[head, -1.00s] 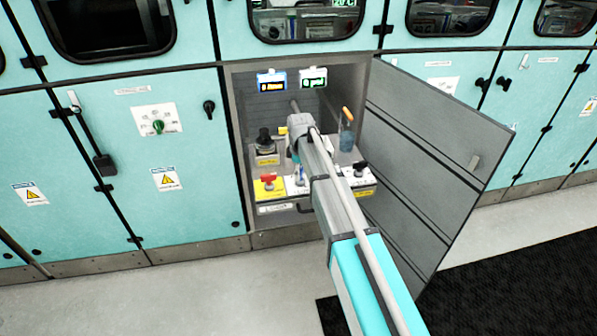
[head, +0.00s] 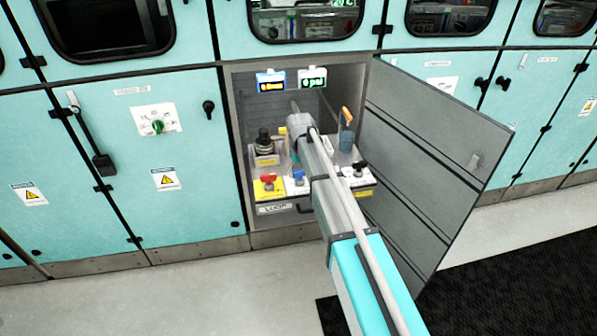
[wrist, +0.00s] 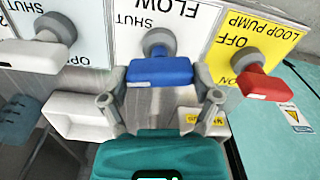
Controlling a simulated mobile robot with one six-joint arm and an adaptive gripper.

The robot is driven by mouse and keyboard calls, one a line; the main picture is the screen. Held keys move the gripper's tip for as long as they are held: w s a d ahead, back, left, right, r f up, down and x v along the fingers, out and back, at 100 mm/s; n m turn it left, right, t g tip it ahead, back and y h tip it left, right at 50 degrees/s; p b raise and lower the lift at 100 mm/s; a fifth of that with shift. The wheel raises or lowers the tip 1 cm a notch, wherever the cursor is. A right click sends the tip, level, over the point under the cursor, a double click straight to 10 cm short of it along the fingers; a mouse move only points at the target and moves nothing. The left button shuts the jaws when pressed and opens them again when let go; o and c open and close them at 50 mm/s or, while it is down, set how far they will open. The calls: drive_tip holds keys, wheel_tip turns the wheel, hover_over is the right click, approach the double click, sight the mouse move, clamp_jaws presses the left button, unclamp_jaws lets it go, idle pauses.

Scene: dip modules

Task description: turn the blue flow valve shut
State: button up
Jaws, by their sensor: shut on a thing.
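The blue flow valve (wrist: 161,71) shows in the wrist view on a white plate marked FLOW and SHUT, upside down in that view. Its blue handle lies crosswise below a grey round collar. My gripper (wrist: 162,80) is shut on the blue handle, one finger at each end. In the head view the blue valve (head: 298,175) shows low in the open cabinet, left of my arm. My fingers are not clear in that view.
A red handle (wrist: 264,83) on a yellow LOOP PUMP plate and a pale-tipped handle (wrist: 55,28) flank the valve. The open door (head: 425,150) hangs right of my arm. Two small displays (head: 271,82) are above.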

drive_tip(key=shift+m, duration=1.3)
drive_tip(key=o, duration=1)
drive_tip(key=shift+c, duration=0.2)
drive_tip(key=shift+r, duration=0.1)
